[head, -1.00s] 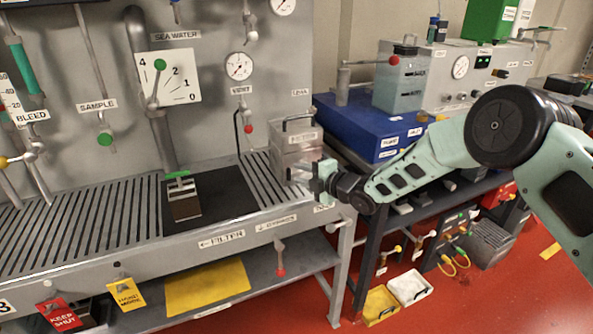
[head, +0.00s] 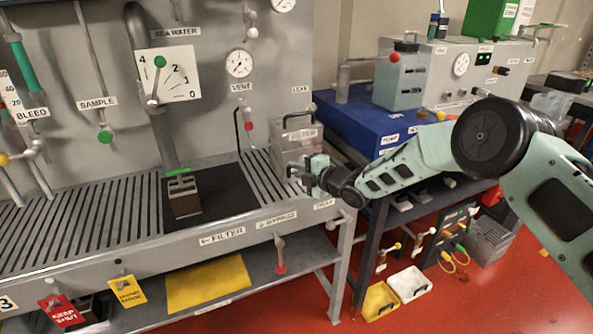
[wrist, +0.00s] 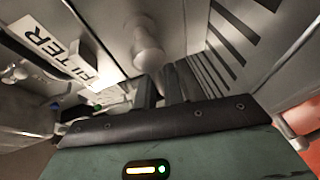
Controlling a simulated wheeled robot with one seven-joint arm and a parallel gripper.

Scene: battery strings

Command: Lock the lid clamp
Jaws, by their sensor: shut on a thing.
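The grey metal filter box (head: 290,150) stands at the right end of the slatted bench, with a handle on top. My gripper (head: 306,174) is at the right front of this box. In the wrist view the box face carries a FILTER label (wrist: 62,55) and a round grey knob (wrist: 148,52). My fingers (wrist: 162,84) are close together just below the knob in that view, shut on the lid clamp. The clamp part between them is mostly hidden by the fingers, and its exact angle cannot be told.
A blue box (head: 352,122) with a clear tank (head: 400,82) stands on the bench to the right. A black mat (head: 225,190) with a small block (head: 184,195) lies left of the filter box. Pipes and gauges line the panel behind.

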